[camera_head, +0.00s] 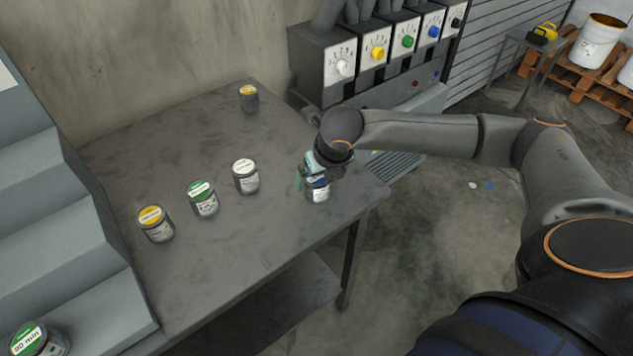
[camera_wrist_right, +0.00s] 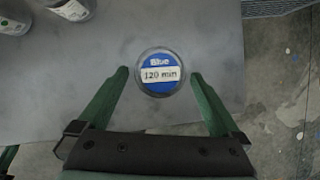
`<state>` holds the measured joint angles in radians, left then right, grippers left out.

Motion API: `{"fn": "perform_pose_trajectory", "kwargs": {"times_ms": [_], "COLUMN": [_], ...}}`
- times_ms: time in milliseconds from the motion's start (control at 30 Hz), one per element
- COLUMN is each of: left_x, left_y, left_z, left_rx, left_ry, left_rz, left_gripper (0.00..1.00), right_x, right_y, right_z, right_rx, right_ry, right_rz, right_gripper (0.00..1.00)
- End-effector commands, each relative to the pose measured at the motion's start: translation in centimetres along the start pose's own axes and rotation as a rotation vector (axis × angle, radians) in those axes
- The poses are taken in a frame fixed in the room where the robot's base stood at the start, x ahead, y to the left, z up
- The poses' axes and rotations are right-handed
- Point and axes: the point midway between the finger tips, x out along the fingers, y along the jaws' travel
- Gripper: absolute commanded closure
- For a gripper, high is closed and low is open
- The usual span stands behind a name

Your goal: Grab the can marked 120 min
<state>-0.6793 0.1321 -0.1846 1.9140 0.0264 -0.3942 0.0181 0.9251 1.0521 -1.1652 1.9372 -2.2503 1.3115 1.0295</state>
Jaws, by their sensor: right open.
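The can marked 120 min (camera_wrist_right: 159,74) has a blue lid reading "Blue" in the right wrist view. It stands upright on the grey table, near the table's right end, and also shows in the head view (camera_head: 318,192), partly covered by my gripper. My right gripper (camera_wrist_right: 159,80) is open, with its two green fingers reaching to the left and right of the can's near half. A gap shows on each side of the lid. The right gripper also shows in the head view (camera_head: 308,179), over the can. My left gripper is not in view.
On the table (camera_head: 262,232) stand a white-lidded can (camera_head: 246,177), a green-lidded can (camera_head: 203,199), a yellow-lidded can (camera_head: 156,224) and another yellow-lidded can (camera_head: 249,99) farther back. Grey steps (camera_head: 60,235) border the left. Machines with coloured knobs (camera_head: 390,50) stand behind.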

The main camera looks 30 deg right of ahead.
Motion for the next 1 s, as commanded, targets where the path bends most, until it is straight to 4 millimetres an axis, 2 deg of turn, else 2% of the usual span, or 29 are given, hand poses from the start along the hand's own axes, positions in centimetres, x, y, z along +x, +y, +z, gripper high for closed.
{"fn": "perform_pose_trajectory", "kwargs": {"times_ms": [200, 500, 1000], "left_x": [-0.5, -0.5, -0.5], "left_y": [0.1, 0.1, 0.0], "left_z": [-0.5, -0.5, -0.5], "left_rx": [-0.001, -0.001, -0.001], "left_ry": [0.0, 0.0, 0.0], "left_rz": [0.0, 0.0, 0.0], "left_gripper": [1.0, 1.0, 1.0], "right_x": [2.8, 3.3, 3.2], "right_y": [0.0, -0.1, -0.1], "right_z": [0.1, 0.0, 0.0], "right_rx": [0.001, 0.0, 0.001], "right_ry": [0.001, 0.0, 0.0], "right_rz": [0.0, 0.0, 0.0], "right_gripper": [0.0, 0.01, 0.57]}}
